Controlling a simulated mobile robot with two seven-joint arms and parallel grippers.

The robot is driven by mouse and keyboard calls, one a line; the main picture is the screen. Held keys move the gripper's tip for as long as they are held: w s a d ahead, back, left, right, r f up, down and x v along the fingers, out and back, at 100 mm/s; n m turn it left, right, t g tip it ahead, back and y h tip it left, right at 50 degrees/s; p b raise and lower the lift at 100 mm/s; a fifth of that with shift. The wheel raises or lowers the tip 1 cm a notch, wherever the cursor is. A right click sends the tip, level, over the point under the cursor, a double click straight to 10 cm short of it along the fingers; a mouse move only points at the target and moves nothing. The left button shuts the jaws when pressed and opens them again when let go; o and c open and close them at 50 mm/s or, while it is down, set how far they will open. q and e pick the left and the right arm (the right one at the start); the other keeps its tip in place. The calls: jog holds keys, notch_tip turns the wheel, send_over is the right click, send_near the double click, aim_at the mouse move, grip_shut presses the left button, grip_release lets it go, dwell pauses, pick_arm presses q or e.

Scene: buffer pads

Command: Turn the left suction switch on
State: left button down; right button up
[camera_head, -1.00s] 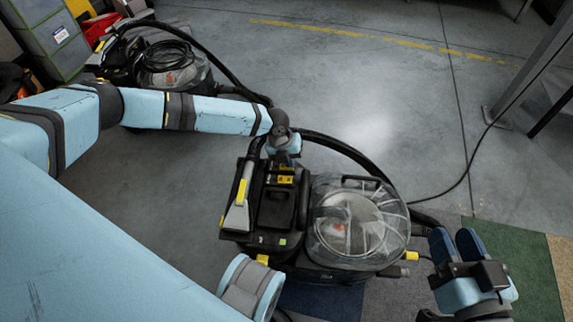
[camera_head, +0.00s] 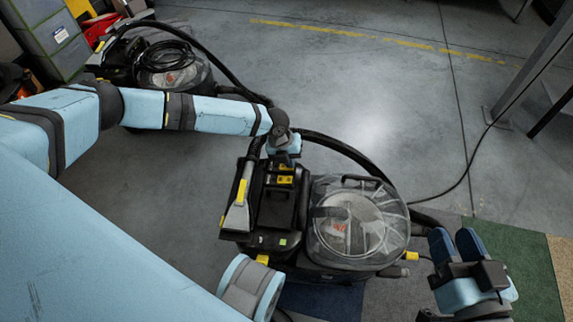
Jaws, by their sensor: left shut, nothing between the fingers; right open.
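The black carpet-cleaning machine (camera_head: 277,208) stands on the floor in the middle, with a clear domed tank (camera_head: 357,222) on its right side. Small yellow parts (camera_head: 285,180) show at the top of its black body, where the switches seem to be. I cannot make out the left suction switch or its position. My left gripper (camera_head: 286,158) is shut and empty, pointing down at the machine's far edge beside the yellow parts. Its fingertips are mostly hidden, so contact is unclear. My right gripper (camera_head: 455,246) is open and empty, to the right of the machine.
A grey and yellow hand nozzle (camera_head: 240,200) rests on the machine's left side. A black hose (camera_head: 350,152) curves behind it. A second similar machine (camera_head: 165,65) stands at the back left. Carpet pads (camera_head: 515,262) lie at lower right.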

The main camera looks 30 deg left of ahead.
pick_arm(q)
jog(key=shift+f, duration=0.35)
dwell(0.6)
jog(key=shift+r, duration=0.15)
jog(key=p+v, duration=0.2)
jog(key=v, duration=0.1)
jog(key=d+p+v, duration=0.1)
jog(key=p+v, duration=0.1)
jog(key=p, duration=0.1)
jog(key=shift+w+r, duration=0.2)
jog(key=shift+r, duration=0.3)
jog(key=shift+f, duration=0.1)
